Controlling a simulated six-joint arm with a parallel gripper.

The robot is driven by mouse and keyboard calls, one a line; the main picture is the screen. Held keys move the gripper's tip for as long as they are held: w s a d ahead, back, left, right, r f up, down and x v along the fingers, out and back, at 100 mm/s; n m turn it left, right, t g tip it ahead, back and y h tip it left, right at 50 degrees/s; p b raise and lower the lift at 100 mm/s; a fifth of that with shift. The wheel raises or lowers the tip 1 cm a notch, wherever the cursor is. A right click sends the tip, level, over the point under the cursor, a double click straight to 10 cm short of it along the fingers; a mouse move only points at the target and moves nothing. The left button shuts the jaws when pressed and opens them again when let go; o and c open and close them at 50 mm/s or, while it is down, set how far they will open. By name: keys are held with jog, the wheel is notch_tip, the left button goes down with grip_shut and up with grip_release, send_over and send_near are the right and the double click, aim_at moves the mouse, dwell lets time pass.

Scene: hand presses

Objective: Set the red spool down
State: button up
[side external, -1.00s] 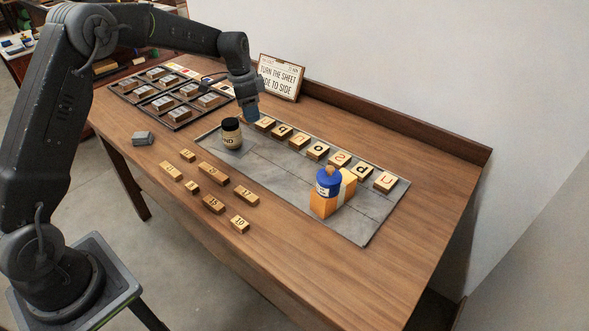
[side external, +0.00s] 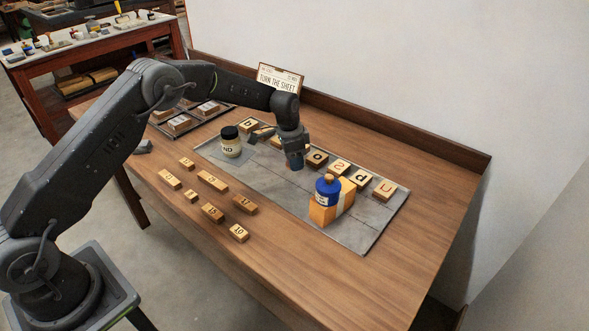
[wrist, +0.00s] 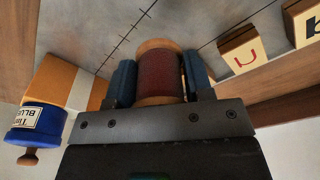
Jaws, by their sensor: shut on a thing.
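The red spool (wrist: 157,73), with pale wooden ends, sits between the two blue fingers of my gripper (wrist: 157,80) in the wrist view. My gripper is shut on it. In the side view, my gripper (side external: 294,160) points down over the grey mat (side external: 283,181), near the row of letter blocks. The spool is mostly hidden by the fingers there, and I cannot tell whether it touches the mat.
A dark-lidded jar (side external: 231,143) stands left. Letter blocks (side external: 341,166) line the back edge. Numbered blocks (side external: 212,181) lie in front. The mat's middle is clear.

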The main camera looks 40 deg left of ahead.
aim_at(294, 177)
jog(key=shift+f, duration=2.05)
jog(key=shift+f, duration=0.15)
jog(key=o, duration=0.9)
